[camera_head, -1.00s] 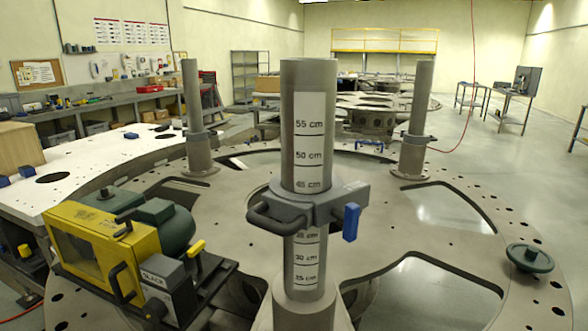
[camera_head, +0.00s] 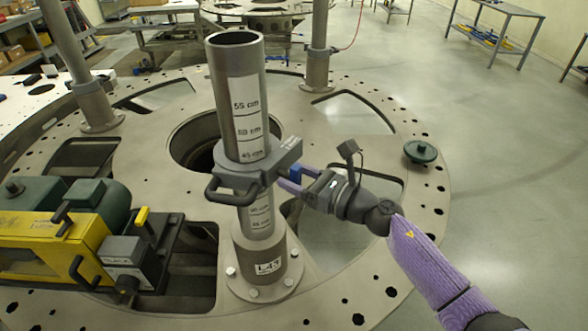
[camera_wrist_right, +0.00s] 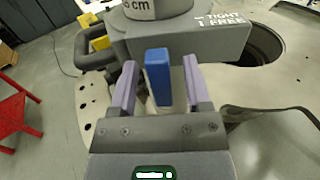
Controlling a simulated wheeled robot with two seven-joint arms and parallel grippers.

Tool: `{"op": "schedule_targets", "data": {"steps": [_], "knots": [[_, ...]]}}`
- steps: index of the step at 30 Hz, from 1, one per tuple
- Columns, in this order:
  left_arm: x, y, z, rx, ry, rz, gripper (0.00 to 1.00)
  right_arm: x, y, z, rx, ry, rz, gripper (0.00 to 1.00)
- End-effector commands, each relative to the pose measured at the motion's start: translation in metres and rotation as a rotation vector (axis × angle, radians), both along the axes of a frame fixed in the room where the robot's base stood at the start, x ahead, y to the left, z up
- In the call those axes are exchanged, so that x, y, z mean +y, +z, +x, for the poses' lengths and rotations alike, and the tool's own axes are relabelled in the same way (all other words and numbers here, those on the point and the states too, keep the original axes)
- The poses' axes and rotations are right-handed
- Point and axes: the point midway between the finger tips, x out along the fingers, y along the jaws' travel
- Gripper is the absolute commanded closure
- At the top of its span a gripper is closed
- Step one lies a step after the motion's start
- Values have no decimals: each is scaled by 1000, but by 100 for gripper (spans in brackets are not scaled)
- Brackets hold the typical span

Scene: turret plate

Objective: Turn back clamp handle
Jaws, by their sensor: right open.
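The grey clamp (camera_head: 255,170) sits around the near post (camera_head: 240,110), at about the 40 cm region of its scale. Its blue handle (camera_head: 295,172) is on the clamp's right side, partly hidden by my gripper in the head view. In the right wrist view the blue handle (camera_wrist_right: 158,76) stands upright between two purple fingers. My right gripper (camera_head: 290,180) is open around the handle, with a gap visible on each side; it also shows in the right wrist view (camera_wrist_right: 155,90). The clamp top reads "TIGHT" and "FREE". My left gripper is not in view.
The turret plate (camera_head: 350,120) has large cut-outs and bolt holes. A yellow and green machine (camera_head: 60,240) stands at the left. A second post (camera_head: 318,50) and a third post (camera_head: 75,60) rise behind. A green knob (camera_head: 420,151) sits at the plate's right edge.

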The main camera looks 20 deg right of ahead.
Motion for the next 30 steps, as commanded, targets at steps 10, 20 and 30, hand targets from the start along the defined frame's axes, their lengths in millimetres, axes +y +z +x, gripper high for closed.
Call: {"op": "schedule_targets", "data": {"steps": [10, 20, 30], "knots": [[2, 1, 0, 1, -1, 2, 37, 3, -1, 3, 1, 0, 0, 45], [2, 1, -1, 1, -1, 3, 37, 3, -1, 3, 2, 0, 1, 100], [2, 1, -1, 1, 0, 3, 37, 3, 0, 4, 19, -1, 22, 100]]}}
